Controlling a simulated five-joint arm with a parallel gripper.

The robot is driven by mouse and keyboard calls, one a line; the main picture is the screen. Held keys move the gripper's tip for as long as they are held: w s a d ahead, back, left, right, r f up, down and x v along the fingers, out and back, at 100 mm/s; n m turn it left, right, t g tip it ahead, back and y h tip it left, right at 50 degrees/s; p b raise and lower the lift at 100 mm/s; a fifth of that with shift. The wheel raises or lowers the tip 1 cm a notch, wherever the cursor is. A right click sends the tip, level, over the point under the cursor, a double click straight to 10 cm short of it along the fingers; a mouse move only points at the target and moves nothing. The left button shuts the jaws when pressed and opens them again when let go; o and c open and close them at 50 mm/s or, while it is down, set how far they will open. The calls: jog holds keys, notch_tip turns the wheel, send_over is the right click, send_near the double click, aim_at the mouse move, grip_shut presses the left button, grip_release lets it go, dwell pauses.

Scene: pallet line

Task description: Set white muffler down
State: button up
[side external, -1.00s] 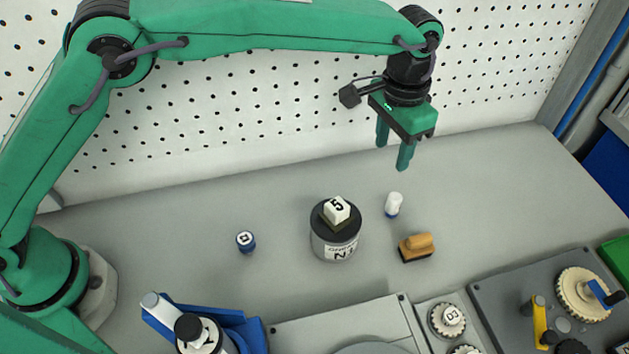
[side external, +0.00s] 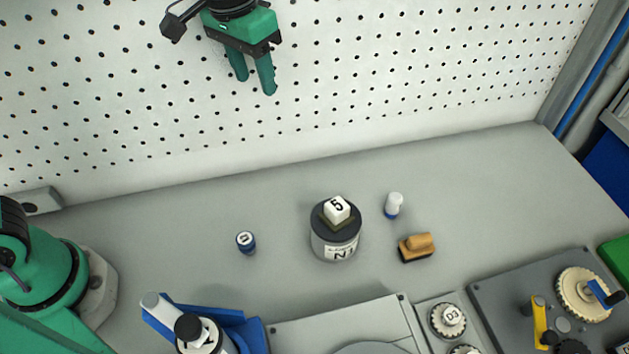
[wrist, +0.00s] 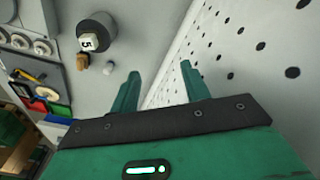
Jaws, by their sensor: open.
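The white muffler (side external: 394,203) is a small white cylinder with a blue lower end. It stands upright on the grey bench, to the right of a round canister. My gripper (side external: 255,84) is open and empty, raised high in front of the pegboard and up and to the left of the muffler. In the wrist view its two fingers (wrist: 160,71) are apart with nothing between them.
A dark-topped canister (side external: 333,245) carries a white cube marked 5 (side external: 337,209). An orange-handled stamp (side external: 416,247) lies near the muffler. A small blue cylinder (side external: 246,243) stands at left. Fixtures line the front. The pegboard (side external: 400,70) stands behind; the back bench is clear.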

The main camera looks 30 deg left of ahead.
jog(key=s+a+f+n+t, duration=0.1)
jog(key=s+a+t, duration=0.3)
jog(key=s+a, duration=1.2)
jog(key=shift+s+a+f+n+y, duration=0.25)
jog(key=shift+a+f+n+y, duration=0.1)
jog(key=shift+a+n, duration=0.15)
jog(key=shift+c, duration=0.6)
jog(key=shift+w+d+r, duration=0.1)
jog(key=shift+d, duration=0.05)
jog(key=c, duration=0.7)
jog(key=shift+w+d+r, duration=0.1)
jog(key=shift+w+r, duration=0.05)
grip_shut()
jog(key=w+d+m+g, duration=0.4)
jog(key=w+d+m, duration=0.1)
jog(key=w+d, duration=1)
jog(key=w+d+f+m, duration=0.1)
jog(key=d+f, duration=0.6)
jog(key=d, duration=0.3)
jog(key=w+d+f+m+g, duration=0.1)
jog(key=w+d+f+m, duration=0.1)
jog(key=d+f, duration=0.5)
jog(key=d, duration=0.4)
jog(key=shift+w+f, duration=0.25)
jog(key=shift+w, duration=0.05)
